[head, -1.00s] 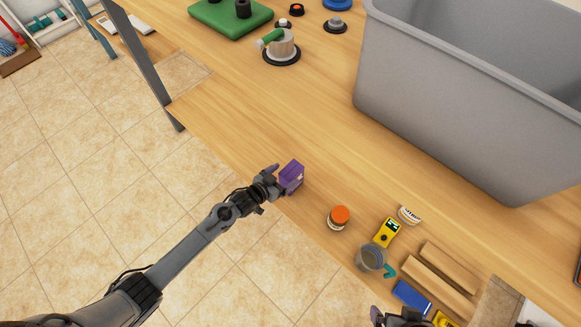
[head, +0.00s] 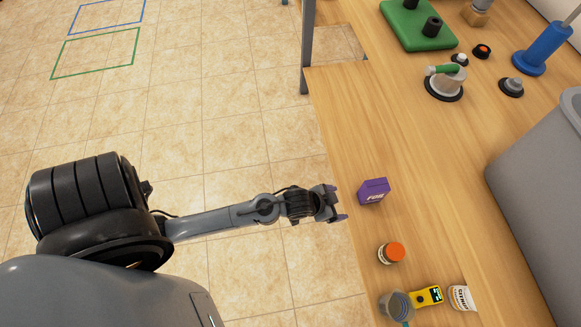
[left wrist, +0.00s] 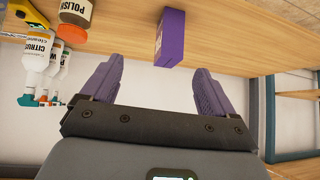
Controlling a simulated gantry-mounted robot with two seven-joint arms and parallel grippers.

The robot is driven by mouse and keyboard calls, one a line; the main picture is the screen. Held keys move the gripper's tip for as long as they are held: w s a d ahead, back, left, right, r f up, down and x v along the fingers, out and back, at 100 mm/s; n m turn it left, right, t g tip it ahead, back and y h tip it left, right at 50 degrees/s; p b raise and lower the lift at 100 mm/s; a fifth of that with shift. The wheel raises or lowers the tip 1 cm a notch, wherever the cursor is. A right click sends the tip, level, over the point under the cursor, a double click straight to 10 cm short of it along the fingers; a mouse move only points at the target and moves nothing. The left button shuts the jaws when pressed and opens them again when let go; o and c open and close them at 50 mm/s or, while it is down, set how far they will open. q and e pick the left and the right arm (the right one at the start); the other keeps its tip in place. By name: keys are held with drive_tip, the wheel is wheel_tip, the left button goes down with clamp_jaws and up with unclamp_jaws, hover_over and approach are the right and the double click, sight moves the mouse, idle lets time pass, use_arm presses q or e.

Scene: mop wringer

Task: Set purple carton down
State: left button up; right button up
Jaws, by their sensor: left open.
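The purple carton (head: 373,191) stands upright on the wooden bench (head: 420,160) near its left edge. In the left wrist view the carton (left wrist: 169,38) is ahead of and between the fingers, with a gap to them. My left gripper (head: 339,204) is open and empty, just left of the carton and apart from it. Its two purple-grey fingers (left wrist: 152,90) are spread wide in the left wrist view. My right gripper is not in view.
An orange-capped jar (head: 391,252), a grey mug (head: 396,305), a yellow meter (head: 426,296) and a white tub (head: 461,298) stand nearer on the bench. A large grey bin (head: 530,200) is at right. A suction cup with a green handle (head: 445,81) is farther back.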

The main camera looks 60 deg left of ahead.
use_arm(q)
drive_tip(key=s+a+r+g, duration=0.1)
drive_tip(key=s+r+g, duration=0.1)
drive_tip(key=s+r, duration=0.2)
drive_tip(key=s+a+r+n+g+y, duration=0.1)
drive_tip(key=s+r+g, duration=0.2)
drive_tip(key=s, duration=0.8)
wheel_tip(320, 180, up, 2)
drive_tip(key=shift+s+a, duration=0.15)
drive_tip(key=shift+a, duration=0.1)
